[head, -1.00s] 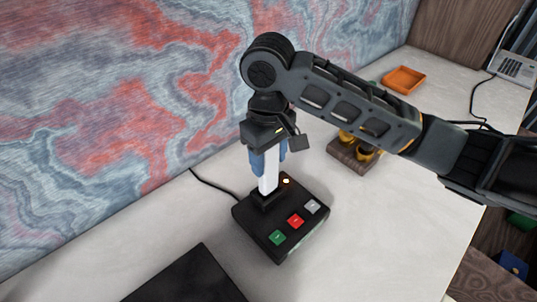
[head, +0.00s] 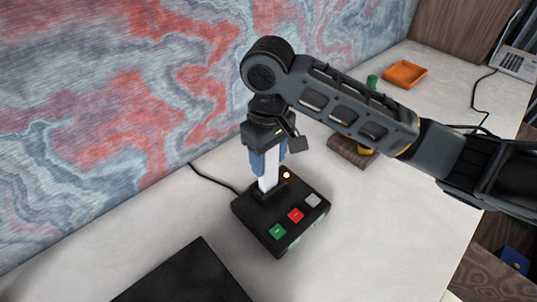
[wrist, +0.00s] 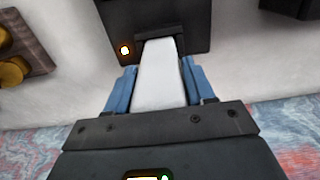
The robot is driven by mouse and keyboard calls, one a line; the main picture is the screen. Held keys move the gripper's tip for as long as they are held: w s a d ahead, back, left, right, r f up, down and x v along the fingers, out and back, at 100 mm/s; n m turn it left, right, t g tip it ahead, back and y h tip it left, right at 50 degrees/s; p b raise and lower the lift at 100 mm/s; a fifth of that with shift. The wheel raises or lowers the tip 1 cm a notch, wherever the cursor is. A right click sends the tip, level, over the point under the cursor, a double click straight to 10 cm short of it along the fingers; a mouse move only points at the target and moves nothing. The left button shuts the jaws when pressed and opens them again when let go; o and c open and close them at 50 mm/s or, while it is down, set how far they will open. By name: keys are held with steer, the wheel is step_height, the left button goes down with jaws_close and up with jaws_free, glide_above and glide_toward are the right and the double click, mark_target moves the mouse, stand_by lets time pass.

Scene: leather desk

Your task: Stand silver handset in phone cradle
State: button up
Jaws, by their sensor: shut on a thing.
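The silver handset (head: 268,170) stands upright, its lower end at the slot of the black phone cradle (head: 283,228). Whether it rests on the slot's bottom is hidden. The cradle has green, red and grey buttons on top and a lit orange lamp near its back corner. My gripper (head: 268,158) is above the cradle, its blue fingers shut on the handset's upper part. In the wrist view the handset (wrist: 160,78) lies between both blue fingers, its far end meeting the slot of the cradle (wrist: 195,32).
A black flat object (head: 185,278) lies at the front left of the desk. A wooden block with yellow pieces (head: 350,150) stands right of the cradle, partly behind my arm. An orange tray (head: 405,74) and a grey keypad device (head: 517,63) are farther back. A patterned wall borders the desk.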

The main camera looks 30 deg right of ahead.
steer(key=shift+f, duration=0.5)
steer(key=o, duration=1.4)
steer(key=shift+c, duration=0.2)
step_height(320, 180, up, 7)
steer(key=shift+r, duration=0.4)
